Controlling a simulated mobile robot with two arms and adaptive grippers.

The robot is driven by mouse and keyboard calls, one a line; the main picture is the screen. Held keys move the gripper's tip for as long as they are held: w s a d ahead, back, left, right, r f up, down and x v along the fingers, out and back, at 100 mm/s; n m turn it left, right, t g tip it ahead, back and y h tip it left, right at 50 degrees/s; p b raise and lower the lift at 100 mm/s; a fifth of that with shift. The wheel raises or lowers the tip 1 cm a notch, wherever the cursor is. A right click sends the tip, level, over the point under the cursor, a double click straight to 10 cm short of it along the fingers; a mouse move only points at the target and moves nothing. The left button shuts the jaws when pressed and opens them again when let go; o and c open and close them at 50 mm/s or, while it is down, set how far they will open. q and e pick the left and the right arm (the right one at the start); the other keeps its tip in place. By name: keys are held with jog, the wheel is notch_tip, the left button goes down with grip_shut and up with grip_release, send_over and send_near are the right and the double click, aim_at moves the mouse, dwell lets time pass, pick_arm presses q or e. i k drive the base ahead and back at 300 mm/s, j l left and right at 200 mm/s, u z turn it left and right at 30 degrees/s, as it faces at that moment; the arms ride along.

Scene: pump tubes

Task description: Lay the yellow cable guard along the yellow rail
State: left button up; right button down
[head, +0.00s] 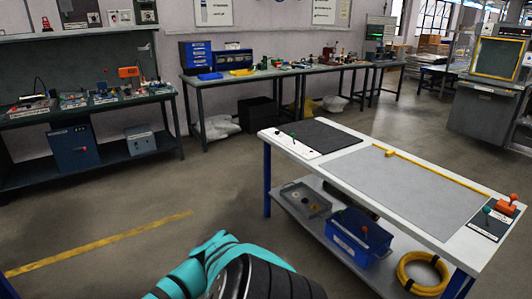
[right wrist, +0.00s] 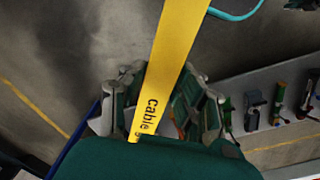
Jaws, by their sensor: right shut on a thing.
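The yellow cable guard (right wrist: 176,50) is a flat strip with black lettering that starts "Cable". In the right wrist view it runs from the top edge down between the fingers of my right gripper (right wrist: 160,104), which is shut on it. The guard's upper end is out of frame. The floor shows behind it. In the head view the yellow rail (head: 440,171) runs along the far edge of the grey mat on the white table, with a small yellow block near its left end. Neither gripper nor the guard shows in the head view. My left gripper is not in view.
The white table (head: 345,186) also bears a dark mat (head: 318,138) at left and orange and teal handles at right. Its lower shelf holds a blue bin (head: 352,238) and a yellow coil (head: 404,272). Workbenches stand behind; open floor lies left of the table.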

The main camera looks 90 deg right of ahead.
aim_at(433, 175)
jog(key=l+z, duration=0.1)
jog(key=z, duration=0.3)
jog(key=l+z, duration=0.15)
jog(key=z, duration=0.3)
jog(key=l+z, duration=0.1)
jog(key=z, duration=0.3)
jog(key=l+z, duration=0.1)
jog(key=z, duration=0.35)
jog(key=i+z, duration=0.1)
jog(key=z, duration=0.3)
jog(key=i+l+z, duration=0.45)
jog(key=i, duration=0.15)
jog(key=i+l+z, duration=0.2)
jog(key=i+z, duration=0.25)
jog(key=i, duration=0.2)
jog(key=i+z, duration=0.4)
jog(key=i, duration=0.25)
jog(key=i+j, duration=0.1)
jog(key=i, duration=0.55)
